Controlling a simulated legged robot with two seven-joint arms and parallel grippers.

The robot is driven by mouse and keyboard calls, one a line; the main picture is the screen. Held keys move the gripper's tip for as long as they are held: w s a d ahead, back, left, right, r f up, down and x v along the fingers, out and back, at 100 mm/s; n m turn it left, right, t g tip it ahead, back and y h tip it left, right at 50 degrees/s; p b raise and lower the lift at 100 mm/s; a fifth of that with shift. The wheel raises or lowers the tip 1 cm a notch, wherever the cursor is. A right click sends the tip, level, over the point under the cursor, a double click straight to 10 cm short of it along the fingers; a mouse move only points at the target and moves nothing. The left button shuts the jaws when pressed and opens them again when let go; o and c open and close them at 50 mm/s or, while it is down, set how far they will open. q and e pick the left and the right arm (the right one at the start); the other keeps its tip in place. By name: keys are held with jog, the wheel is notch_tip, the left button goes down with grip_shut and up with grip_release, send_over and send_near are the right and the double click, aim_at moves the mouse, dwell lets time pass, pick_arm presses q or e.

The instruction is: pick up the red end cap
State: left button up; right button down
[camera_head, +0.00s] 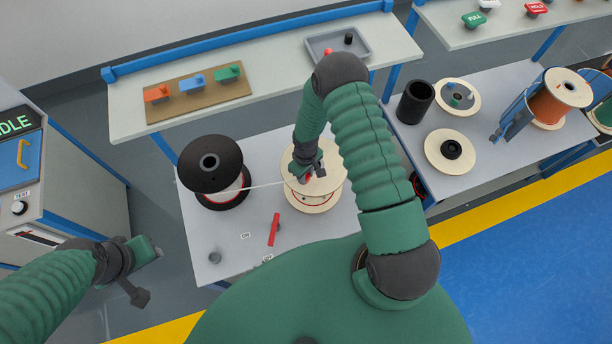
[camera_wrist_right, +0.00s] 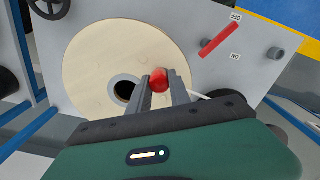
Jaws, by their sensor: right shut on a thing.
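The red end cap (camera_wrist_right: 158,80) is between the two fingers of my right gripper (camera_wrist_right: 158,90), which is shut on it. In the right wrist view the cap shows in front of the wooden spool's face, just beside the spool's hub hole. In the head view my right gripper (camera_head: 308,172) is over the wooden spool (camera_head: 330,188), and the cap shows only as a small red patch. I cannot tell whether the cap touches the spool. My left gripper (camera_head: 140,270) hangs at the lower left, away from the table; its fingers are unclear.
A black spool (camera_head: 211,165) stands left on the table, with a white cable running to the wooden spool. A red lever (camera_head: 274,229) lies near ON/OFF labels. A shelf behind holds a board (camera_head: 196,92) of coloured blocks and a grey tray (camera_head: 322,49).

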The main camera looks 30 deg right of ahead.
jog(key=shift+w+r, duration=0.1)
jog(key=shift+r, duration=0.2)
jog(key=shift+s+a+r+b, duration=0.1)
jog(key=shift+s+r+b, duration=0.1)
jog(key=shift+r+b, duration=0.7)
jog(key=s+a+m+b, duration=0.2)
jog(key=s+a+b, duration=0.6)
jog(key=s, duration=0.4)
jog(key=shift+m, duration=0.6)
jog(key=w+d+p, duration=0.2)
jog(key=w, duration=0.2)
jog(key=w+d+p, duration=0.2)
jog(key=w+d, duration=0.1)
jog(key=w, duration=0.2)
jog(key=w+d+p, duration=0.2)
jog(key=w+d, duration=0.1)
jog(key=w, duration=0.2)
jog(key=shift+f, duration=0.1)
notch_tip(320, 180, down, 4)
jog(key=shift+s+r+p, duration=0.1)
jog(key=shift+r+p, duration=0.15)
jog(key=shift+p, duration=0.4)
jog(key=shift+f, duration=0.1)
jog(key=shift+f, duration=0.1)
